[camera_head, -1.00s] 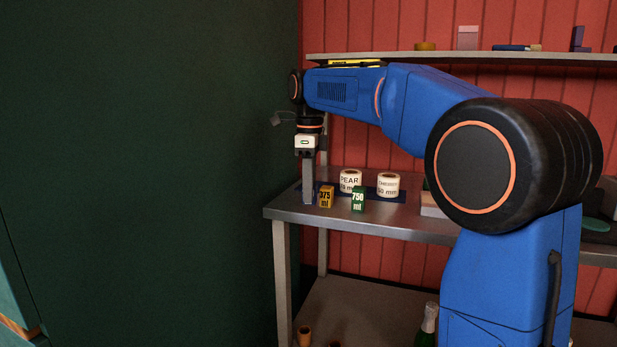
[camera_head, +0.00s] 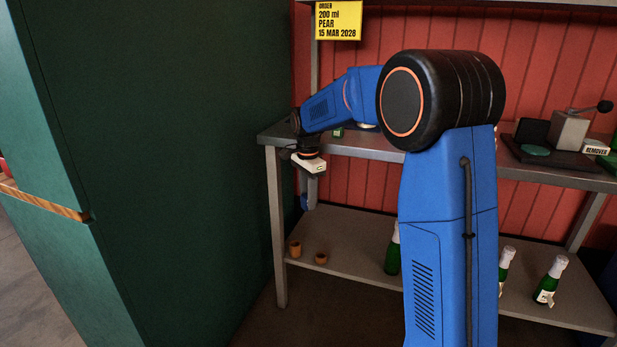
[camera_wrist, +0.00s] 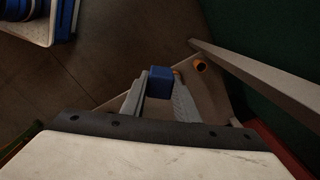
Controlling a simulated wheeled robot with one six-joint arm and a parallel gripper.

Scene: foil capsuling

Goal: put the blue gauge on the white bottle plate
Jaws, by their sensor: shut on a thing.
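My gripper (camera_wrist: 160,92) is shut on the blue gauge (camera_wrist: 160,82), a small blue block between the fingertips in the wrist view. In the head view my gripper (camera_head: 309,190) hangs in front of the left end of the workbench, lower than its top. A bit of the blue gauge (camera_head: 304,202) shows at the fingertips there. I cannot make out a white bottle plate in any view now.
The workbench (camera_head: 277,134) has a lower shelf (camera_head: 345,245) with two small orange-brown pieces (camera_head: 296,249) and several green bottles (camera_head: 546,281). A dark green wall stands close on the left. A lever device (camera_head: 570,130) and a remover box (camera_head: 595,147) are at the right.

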